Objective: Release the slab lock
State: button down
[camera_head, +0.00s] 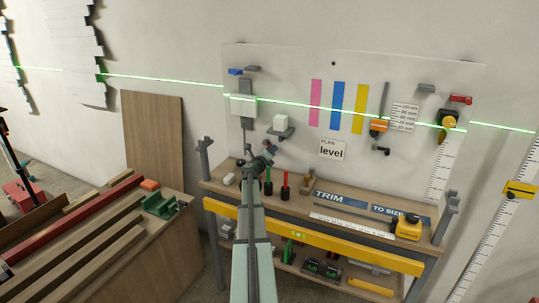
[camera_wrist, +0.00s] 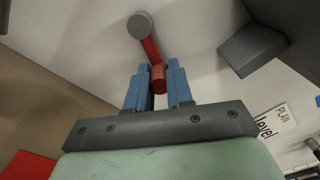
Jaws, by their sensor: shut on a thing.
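My gripper (camera_wrist: 159,73) has its two blue fingers closed on either side of a red lever (camera_wrist: 151,48) in the wrist view. The lever runs up from between the fingertips to a round dark grey pivot (camera_wrist: 140,25) on the pale wall panel. In the head view my gripper (camera_head: 268,155) is at the lower left of the panel, above the bench's back edge, and mostly hides the lever. A white slab (camera_head: 243,107) stands on a grey vertical rail (camera_head: 246,86) above and left of my gripper.
A grey ledge (camera_head: 281,133) with a white cube juts out just above my gripper. The bench (camera_head: 300,205) below holds markers, a ruler and a yellow tool. A "PLAN level" sign (camera_head: 332,149) hangs to the right. A green laser line crosses the wall. Timber lies at left.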

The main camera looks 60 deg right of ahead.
jog(key=shift+s+r+n, duration=0.15)
jog(key=shift+r+n, duration=0.45)
jog(key=shift+n, duration=0.7)
jog(key=shift+s+r+n, duration=0.1)
jog(key=shift+r+n, duration=0.45)
jog(key=shift+n, duration=0.75)
jog(key=c, duration=1)
grip_release()
